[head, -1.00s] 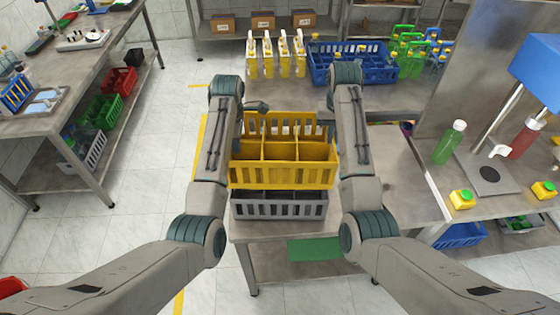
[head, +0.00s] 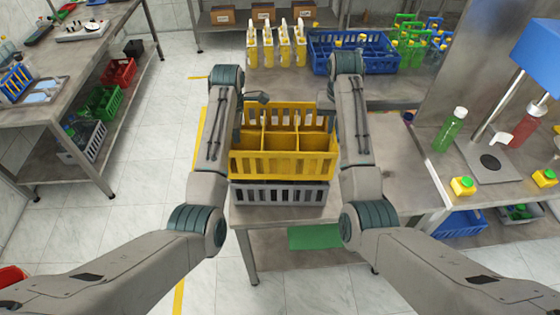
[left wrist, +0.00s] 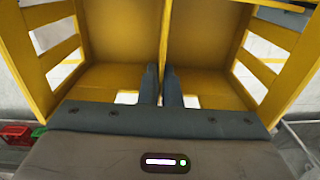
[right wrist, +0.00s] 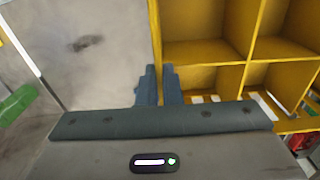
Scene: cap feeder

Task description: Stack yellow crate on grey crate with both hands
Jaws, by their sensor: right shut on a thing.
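The yellow crate (head: 283,164), a divided open box with slotted walls, sits level directly above the grey crate (head: 278,194) on the small table. In the head view almost no gap shows between them; I cannot tell whether they are fully seated. My left gripper (left wrist: 164,83) is at the yellow crate's left side, its fingers close together with a thin yellow edge between them; whether they grip it is unclear. My right gripper (right wrist: 159,82) is shut on the yellow crate's right wall (right wrist: 156,40). The grey crate's interior is mostly hidden.
At right stand a green bottle (head: 450,133) and a blue press (head: 535,65). A green mat (head: 314,237) lies on the lower shelf.

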